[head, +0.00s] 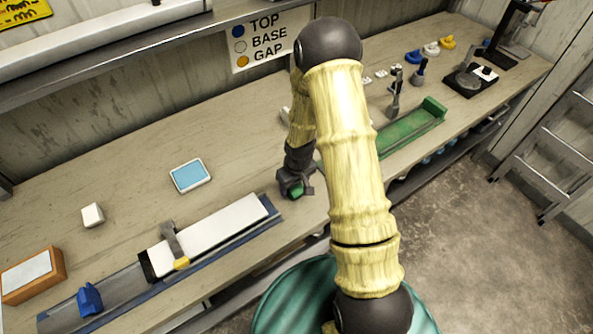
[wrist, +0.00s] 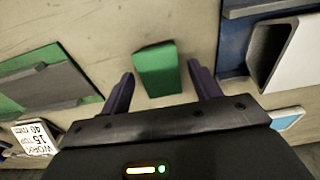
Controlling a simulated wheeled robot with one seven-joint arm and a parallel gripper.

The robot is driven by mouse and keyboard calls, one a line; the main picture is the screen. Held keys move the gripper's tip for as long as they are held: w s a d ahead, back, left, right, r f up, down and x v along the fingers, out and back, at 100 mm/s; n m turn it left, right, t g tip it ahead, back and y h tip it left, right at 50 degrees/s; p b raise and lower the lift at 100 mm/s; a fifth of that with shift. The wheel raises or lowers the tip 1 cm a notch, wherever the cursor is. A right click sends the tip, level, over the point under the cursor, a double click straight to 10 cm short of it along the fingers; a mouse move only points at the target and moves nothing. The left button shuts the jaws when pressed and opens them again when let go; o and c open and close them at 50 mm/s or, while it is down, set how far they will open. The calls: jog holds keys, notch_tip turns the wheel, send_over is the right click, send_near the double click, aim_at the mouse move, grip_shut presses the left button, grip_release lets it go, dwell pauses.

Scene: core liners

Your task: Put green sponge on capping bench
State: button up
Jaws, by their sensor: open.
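The green sponge (wrist: 158,70) is a small block on the wooden bench (wrist: 95,25). In the wrist view it lies between and a little beyond the fingertips of my gripper (wrist: 160,80), which is open with clear space on both sides of it. In the head view my gripper (head: 295,187) is low over the bench at the middle, and a bit of the green sponge (head: 297,190) shows by the fingers. I cannot tell which part of the bench is the capping bench.
A blue rail with a white liner (head: 215,232) lies to the left, and a green tray (head: 410,128) to the right. A blue-topped pad (head: 190,175), a white block (head: 92,215) and an orange box (head: 32,272) stand farther left. A sign (head: 268,40) hangs behind.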

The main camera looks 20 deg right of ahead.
aim_at(297, 190)
notch_tip(297, 190, up, 10)
jog(key=s+b, duration=0.1)
jog(key=shift+d+r, duration=0.15)
jog(key=shift+d, duration=0.05)
jog(key=shift+s, duration=0.1)
dwell(0.5)
jog(key=s+r+m+t, duration=0.1)
jog(key=s+r+m, duration=0.2)
jog(key=s+r, duration=0.8)
jog(key=shift+s+a+m, duration=0.25)
jog(key=shift+s+m, duration=0.05)
jog(key=shift+s, duration=0.65)
